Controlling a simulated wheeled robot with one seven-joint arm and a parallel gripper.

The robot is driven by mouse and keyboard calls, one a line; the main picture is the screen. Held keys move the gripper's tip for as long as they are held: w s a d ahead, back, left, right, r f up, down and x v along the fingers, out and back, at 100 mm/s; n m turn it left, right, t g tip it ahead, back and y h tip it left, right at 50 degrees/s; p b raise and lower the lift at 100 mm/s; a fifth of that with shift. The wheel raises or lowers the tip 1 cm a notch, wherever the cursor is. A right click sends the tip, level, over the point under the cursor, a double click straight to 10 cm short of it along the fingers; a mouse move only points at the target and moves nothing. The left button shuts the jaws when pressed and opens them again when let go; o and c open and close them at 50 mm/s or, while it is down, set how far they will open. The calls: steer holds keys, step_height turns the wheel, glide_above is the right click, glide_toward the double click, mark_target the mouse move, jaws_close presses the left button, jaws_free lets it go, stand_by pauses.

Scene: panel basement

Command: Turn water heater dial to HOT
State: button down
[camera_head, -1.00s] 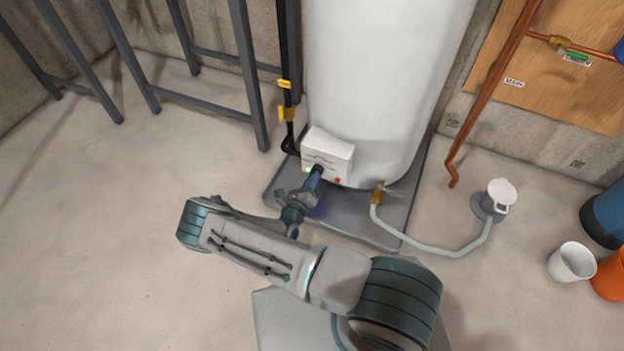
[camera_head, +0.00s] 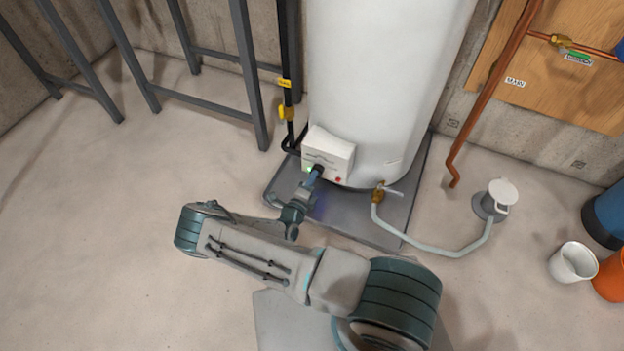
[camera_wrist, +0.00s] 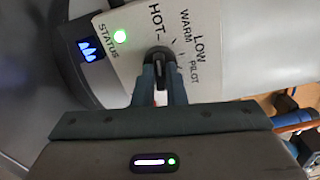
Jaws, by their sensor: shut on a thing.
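The water heater (camera_head: 384,90) is a tall white cylinder with a white control box (camera_head: 329,152) low on its front. The black dial (camera_wrist: 158,54) is on the box face, also small at the fingertips in the head view (camera_head: 319,168). The labels HOT, WARM, LOW and PILOT are printed around it in the wrist view. My gripper (camera_wrist: 160,72) is shut on the dial, one finger on each side. The dial's upper end lies below the HOT label (camera_wrist: 155,20) and its tick. The fingers hide part of the dial, so its exact pointing is hard to tell.
A drain valve (camera_head: 378,193) with a grey hose is right of the box. A metal frame (camera_head: 246,80) and black pipe stand left. Floor at left is clear.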

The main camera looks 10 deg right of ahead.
steer(key=shift+s+f, duration=0.15)
steer(key=c, duration=1.5)
jaws_free()
